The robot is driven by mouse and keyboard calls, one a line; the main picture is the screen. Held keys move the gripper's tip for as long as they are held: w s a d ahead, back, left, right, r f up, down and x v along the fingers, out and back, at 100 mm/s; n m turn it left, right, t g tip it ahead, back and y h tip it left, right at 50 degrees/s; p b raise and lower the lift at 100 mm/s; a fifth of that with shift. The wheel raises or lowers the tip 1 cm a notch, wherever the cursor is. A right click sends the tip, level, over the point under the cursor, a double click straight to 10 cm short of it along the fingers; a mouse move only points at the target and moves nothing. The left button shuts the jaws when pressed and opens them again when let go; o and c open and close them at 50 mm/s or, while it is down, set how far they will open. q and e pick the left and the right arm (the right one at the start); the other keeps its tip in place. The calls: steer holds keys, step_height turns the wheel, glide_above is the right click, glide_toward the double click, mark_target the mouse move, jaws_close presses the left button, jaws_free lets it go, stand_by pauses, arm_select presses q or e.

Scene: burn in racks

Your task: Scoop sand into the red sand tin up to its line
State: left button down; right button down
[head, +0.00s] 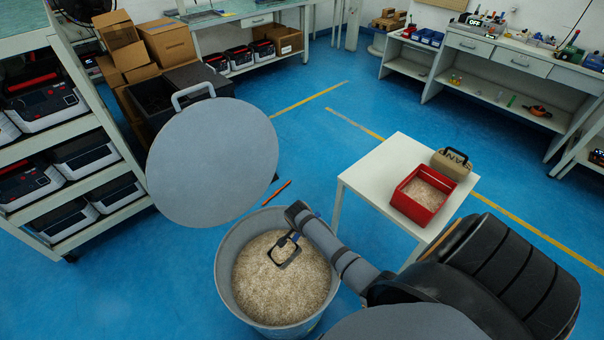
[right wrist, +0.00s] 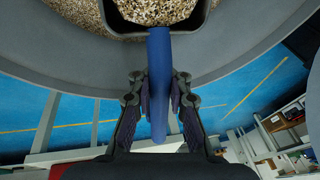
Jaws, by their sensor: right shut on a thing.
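The sand bin (head: 224,285) is a round grey tub of pale grainy sand (head: 265,290) on the floor. My right gripper (right wrist: 158,95) is shut on the blue handle (right wrist: 158,60) of the scoop. The scoop's dark, square-rimmed head (head: 285,252) is over or in the sand inside the bin; I cannot tell how deep. In the right wrist view grains show within its rim. The red sand tin (head: 409,208) stands on a small white table (head: 375,165), with sand inside; its line is not discernible. My left gripper is out of view.
A large grey round lid (head: 212,160) with a handle is upright behind the bin. A thin orange stick (head: 274,194) shows beside it. A tan block (head: 453,164) with a dark handle stands behind the tin. A rack (head: 90,150) is at left; blue floor is open behind.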

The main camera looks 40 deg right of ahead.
steer(key=r+p, duration=0.3)
steer(key=r+y+p, duration=0.1)
steer(key=r+p, duration=0.3)
steer(key=d+r+y+p, duration=0.1)
steer(key=r+p, duration=0.2)
steer(key=shift+r+p, duration=0.2)
steer(key=shift+p, duration=0.2)
